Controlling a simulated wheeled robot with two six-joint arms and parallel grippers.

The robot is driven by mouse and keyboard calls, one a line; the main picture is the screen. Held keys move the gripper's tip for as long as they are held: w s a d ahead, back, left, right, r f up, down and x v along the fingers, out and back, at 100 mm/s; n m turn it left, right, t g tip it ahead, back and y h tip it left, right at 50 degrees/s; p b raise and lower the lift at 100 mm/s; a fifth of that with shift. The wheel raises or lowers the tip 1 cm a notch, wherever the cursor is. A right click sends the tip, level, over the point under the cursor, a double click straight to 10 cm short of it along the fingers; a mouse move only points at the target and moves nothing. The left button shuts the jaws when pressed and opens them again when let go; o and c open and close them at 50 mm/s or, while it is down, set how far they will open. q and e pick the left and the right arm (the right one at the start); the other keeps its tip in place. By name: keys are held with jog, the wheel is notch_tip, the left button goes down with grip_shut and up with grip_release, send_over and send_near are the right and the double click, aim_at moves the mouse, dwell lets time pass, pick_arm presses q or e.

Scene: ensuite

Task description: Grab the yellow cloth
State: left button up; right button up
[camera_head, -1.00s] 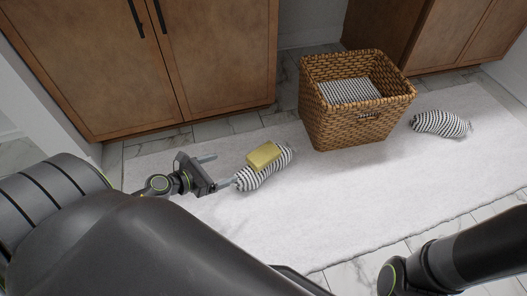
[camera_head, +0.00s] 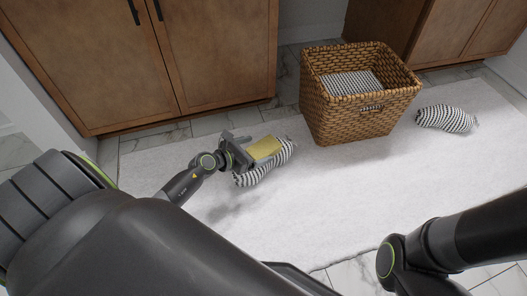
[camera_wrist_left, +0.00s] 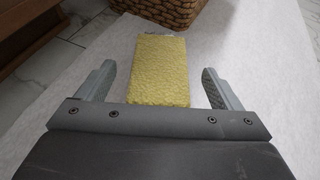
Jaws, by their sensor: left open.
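The yellow cloth (camera_head: 264,148) is a small flat block shape. In the head view it sits over a rolled black-and-white striped towel (camera_head: 262,172) on the white rug. In the left wrist view the yellow cloth (camera_wrist_left: 161,72) lies between the two open fingers, with a gap on each side. My left gripper (camera_head: 240,148) is open at the left end of the cloth; in the wrist view its fingers (camera_wrist_left: 158,85) flank the cloth's near part. Whether the cloth touches the towel is hard to tell. My right gripper is out of view; only its arm shows.
A wicker basket (camera_head: 345,122) with a checked lining or cloth inside stands behind and right of the cloth. A second striped towel (camera_head: 446,119) lies on the rug (camera_head: 330,200) at right. Wooden cabinets (camera_head: 90,70) stand behind. The rug's middle is clear.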

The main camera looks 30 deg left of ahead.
aim_at(266, 146)
pick_arm(q)
jog(key=b+x, duration=0.1)
jog(key=x, duration=0.2)
jog(key=shift+w, duration=0.15)
jog(key=shift+r, duration=0.1)
jog(key=c, duration=1.1)
jog(key=shift+o, duration=0.2)
jog(key=shift+r, duration=0.1)
